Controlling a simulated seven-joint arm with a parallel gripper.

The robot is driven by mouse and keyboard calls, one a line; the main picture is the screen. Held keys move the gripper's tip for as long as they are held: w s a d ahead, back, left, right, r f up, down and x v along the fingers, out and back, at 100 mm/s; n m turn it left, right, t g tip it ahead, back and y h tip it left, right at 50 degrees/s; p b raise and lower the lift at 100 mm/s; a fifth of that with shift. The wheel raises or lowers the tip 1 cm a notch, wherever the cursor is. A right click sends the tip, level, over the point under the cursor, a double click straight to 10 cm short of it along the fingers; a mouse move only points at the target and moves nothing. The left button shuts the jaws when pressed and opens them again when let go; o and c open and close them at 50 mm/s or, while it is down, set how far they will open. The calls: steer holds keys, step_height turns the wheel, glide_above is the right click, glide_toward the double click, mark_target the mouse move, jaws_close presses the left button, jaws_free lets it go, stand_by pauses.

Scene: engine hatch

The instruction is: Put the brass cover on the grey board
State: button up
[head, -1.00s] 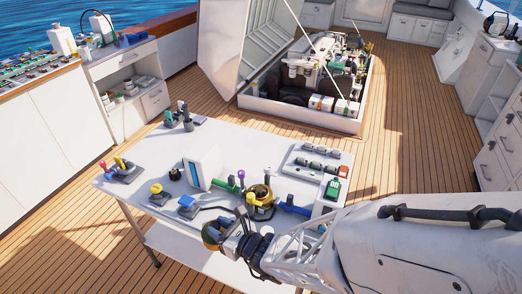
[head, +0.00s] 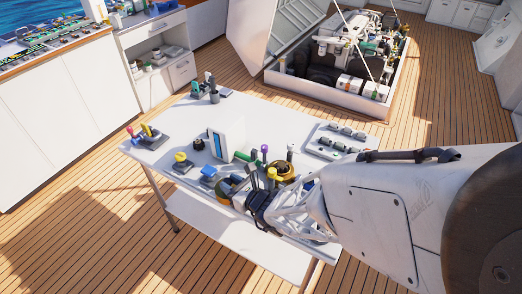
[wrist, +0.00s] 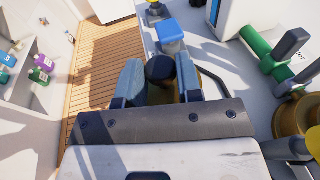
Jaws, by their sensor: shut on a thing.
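My gripper (head: 230,186) is low over the front edge of the white table. It is shut on the brass cover (head: 223,187), whose brass-coloured edge shows beside the fingers in the head view. A light grey board (head: 335,142) bearing rows of small cylinders lies at the table's back right. I cannot tell for sure that it is the grey board meant.
A blue block (head: 208,173) stands just beyond my gripper. A white upright box (head: 226,138), a green cylinder (wrist: 258,47) and a brass round housing (head: 283,171) with levers crowd the table's middle. A yellow-knobbed block (head: 181,160) is to the left.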

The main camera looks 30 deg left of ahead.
steer(key=shift+f, duration=1.35)
steer(key=shift+f, duration=0.1)
steer(key=o, duration=1)
steer(key=shift+d, duration=0.15)
steer(key=shift+d, duration=0.35)
steer(key=v, duration=1.1)
steer(key=shift+s, duration=0.15)
